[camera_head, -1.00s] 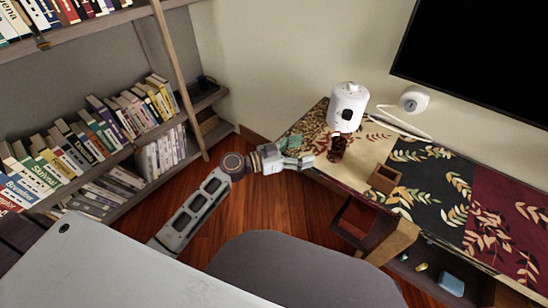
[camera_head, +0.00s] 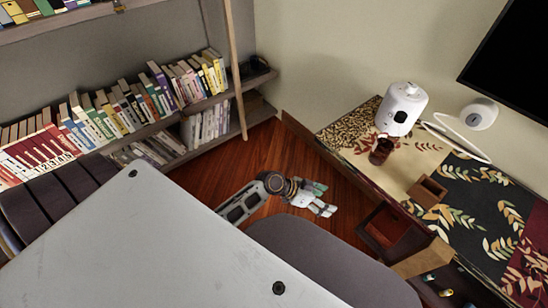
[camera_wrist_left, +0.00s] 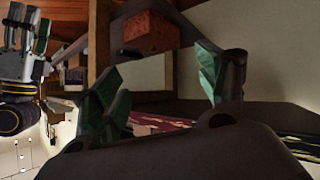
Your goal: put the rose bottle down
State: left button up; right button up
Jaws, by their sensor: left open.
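The dark brown rose bottle (camera_head: 381,151) stands on the patterned cabinet top, in front of the white appliance. My left gripper (camera_head: 324,199) is open and empty. It is off the cabinet's front edge, over the wooden floor, clearly apart from the bottle. In the left wrist view its two green-padded fingers (camera_wrist_left: 160,82) are spread with nothing between them. The bottle cannot be made out in that view. Another gripper (camera_wrist_left: 27,55), seemingly my right, shows at the left of the wrist view. Its opening is unclear, and it is outside the head view.
A white appliance (camera_head: 402,110) and a round white device (camera_head: 479,114) stand behind the bottle. A small brown open box (camera_head: 427,191) sits on the cabinet top. An open drawer (camera_head: 385,233) juts out below. A grey chair (camera_head: 330,262) stands close by. Bookshelves fill the left.

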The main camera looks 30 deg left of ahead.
pick_arm(q)
jog(key=s+a+f+n+g+y, duration=0.2)
jog(key=s+a+f+y, duration=0.2)
jog(key=s+f, duration=0.3)
jog(key=s+a+f+n+g+y, duration=0.2)
jog(key=s+a+f+n+y, duration=0.1)
jog(key=s+f, duration=0.5)
jog(key=s+a+y, duration=0.1)
jog(key=s+a, duration=0.1)
jog(key=shift+a+f+n+g+y, duration=0.25)
jog(key=shift+a+n+g+y, duration=0.05)
jog(key=shift+g, duration=0.1)
jog(key=shift+f+p, duration=0.1)
jog(key=shift+p, duration=0.4)
pick_arm(e)
jog(key=shift+f, duration=0.1)
